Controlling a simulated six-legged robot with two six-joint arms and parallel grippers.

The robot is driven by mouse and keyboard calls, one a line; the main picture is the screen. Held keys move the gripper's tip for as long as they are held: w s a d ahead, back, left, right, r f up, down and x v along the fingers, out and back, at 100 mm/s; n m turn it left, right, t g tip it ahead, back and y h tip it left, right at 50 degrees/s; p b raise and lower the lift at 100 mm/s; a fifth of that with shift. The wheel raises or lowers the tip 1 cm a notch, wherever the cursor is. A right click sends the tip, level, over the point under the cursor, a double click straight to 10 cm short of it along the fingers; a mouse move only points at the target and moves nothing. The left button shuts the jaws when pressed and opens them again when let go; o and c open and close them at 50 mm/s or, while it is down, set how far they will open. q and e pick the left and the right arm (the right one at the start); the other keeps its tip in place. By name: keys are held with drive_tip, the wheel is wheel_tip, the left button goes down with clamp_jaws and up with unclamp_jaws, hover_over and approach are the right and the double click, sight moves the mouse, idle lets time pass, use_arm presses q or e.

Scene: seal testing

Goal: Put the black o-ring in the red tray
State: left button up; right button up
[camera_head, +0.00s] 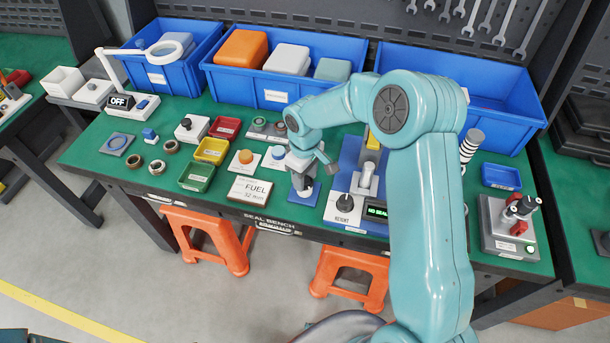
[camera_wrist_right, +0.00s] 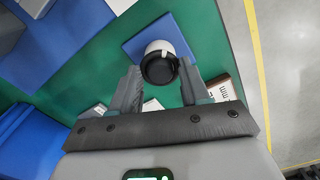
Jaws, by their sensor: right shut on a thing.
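My right gripper (camera_wrist_right: 158,80) is low over the front of the bench in the head view (camera_head: 303,188). Its fingers are closed on a round black thing with a raised rim (camera_wrist_right: 158,69), which looks like the black o-ring. It sits at a white cylinder (camera_wrist_right: 160,47) above a blue square pad (camera_wrist_right: 142,40); I cannot tell whether it is clear of the cylinder. In the head view the gripper hides the black thing. The small red tray (camera_head: 225,128) is left of and behind the gripper. My left gripper is not in view.
A yellow tray (camera_head: 211,151) and a green tray (camera_head: 197,177) stand in front of the red tray. The FUEL card (camera_head: 250,190) and an orange-topped stand (camera_head: 245,159) lie between gripper and trays. A black knob on a white base (camera_head: 345,204) stands right of the gripper.

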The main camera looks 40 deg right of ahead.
drive_tip(key=shift+w+r+p, duration=0.1)
drive_tip(key=shift+r+p, duration=1)
drive_tip(key=shift+r, duration=0.95)
